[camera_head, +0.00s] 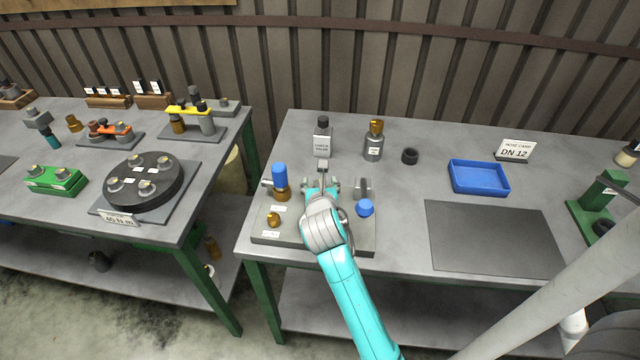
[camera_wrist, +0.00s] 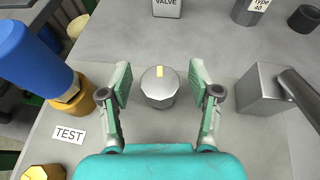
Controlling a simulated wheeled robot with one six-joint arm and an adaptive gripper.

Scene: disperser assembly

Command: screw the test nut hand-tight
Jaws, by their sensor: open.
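In the wrist view, a grey faceted round piece with a yellow mark on top (camera_wrist: 159,88) stands between the fingers of my gripper (camera_wrist: 159,76). The fingers are open, with a gap on both sides. I cannot tell for sure whether this piece is the test nut. A label reading TEST (camera_wrist: 69,134) lies to its left, near a brass fitting with a blue top (camera_wrist: 78,97). A brass hex piece (camera_wrist: 42,172) is at the lower left corner. In the head view, my gripper (camera_head: 322,184) is over the grey plate (camera_head: 300,240), and my arm hides what is under it.
A grey block with a rod (camera_wrist: 262,88) stands close right of my gripper. A blue knob (camera_head: 365,208) is beside my arm. Behind stand a labelled valve block (camera_head: 322,145) and a grey cylinder (camera_head: 373,148). A blue tray (camera_head: 480,190) and a dark mat (camera_head: 490,238) are right.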

